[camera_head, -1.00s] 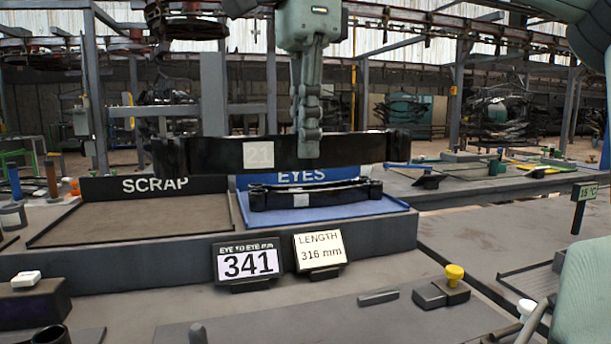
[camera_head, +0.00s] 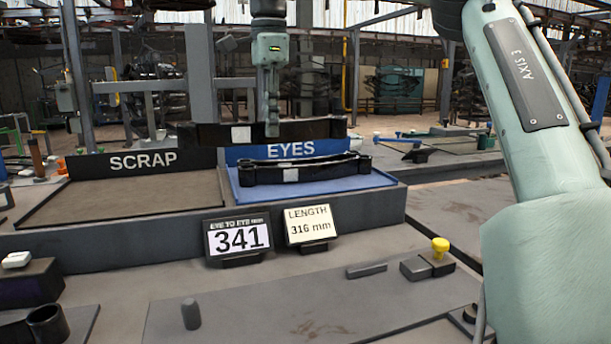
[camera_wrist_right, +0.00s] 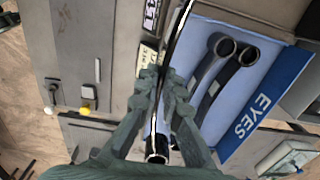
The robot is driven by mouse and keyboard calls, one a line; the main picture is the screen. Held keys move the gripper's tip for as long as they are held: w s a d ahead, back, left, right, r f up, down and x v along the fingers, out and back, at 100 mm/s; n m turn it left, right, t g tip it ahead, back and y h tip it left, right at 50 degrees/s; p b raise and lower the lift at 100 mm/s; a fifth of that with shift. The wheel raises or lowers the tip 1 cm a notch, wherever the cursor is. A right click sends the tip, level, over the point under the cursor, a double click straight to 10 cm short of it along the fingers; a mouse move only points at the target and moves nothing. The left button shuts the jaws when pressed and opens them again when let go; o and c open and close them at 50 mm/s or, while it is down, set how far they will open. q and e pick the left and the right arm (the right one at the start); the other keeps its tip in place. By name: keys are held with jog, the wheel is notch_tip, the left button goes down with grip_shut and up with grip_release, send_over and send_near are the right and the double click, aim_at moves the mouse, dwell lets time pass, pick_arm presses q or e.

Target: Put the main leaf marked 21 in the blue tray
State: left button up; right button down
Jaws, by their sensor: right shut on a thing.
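My right gripper (camera_head: 271,128) is shut on a long black leaf (camera_head: 205,133) with a pale label, too small to read now; it read 21 a second ago. The leaf is held roughly level, in front of the dark SCRAP and blue EYES boards in the head view. In the right wrist view, the gripper (camera_wrist_right: 158,88) pinches the leaf (camera_wrist_right: 157,140) edge-on, beside the blue tray (camera_wrist_right: 285,33). The blue tray (camera_head: 385,179) holds two black leaves (camera_head: 300,169) with eyes at their ends. My left gripper is not in view.
The brown SCRAP tray (camera_head: 130,205) adjoins the blue tray on the left. A 341 sign (camera_head: 238,238) and a 316 mm length sign (camera_head: 310,226) stand in front. A yellow-topped knob (camera_head: 440,246) stands at front right.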

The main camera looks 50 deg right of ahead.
jog(key=d+f, duration=0.2)
jog(key=d, duration=0.2)
jog(key=s+d+f, duration=0.1)
jog(key=d+f, duration=0.1)
jog(key=d, duration=0.2)
jog(key=s+d+f, duration=0.1)
jog(key=d+f, duration=0.2)
jog(key=d, duration=0.1)
jog(key=shift+d+f, duration=0.2)
jog(key=shift+f, duration=0.05)
notch_tip(320, 180, down, 3)
jog(key=shift+f, duration=0.45)
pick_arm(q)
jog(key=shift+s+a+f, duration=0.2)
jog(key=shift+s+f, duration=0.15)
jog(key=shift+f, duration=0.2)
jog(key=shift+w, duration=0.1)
pick_arm(e)
jog(key=shift+f, duration=0.1)
jog(key=c, duration=2)
grip_release()
jog(key=shift+s+f, duration=0.1)
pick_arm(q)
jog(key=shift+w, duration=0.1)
pick_arm(e)
jog(key=o, duration=0.3)
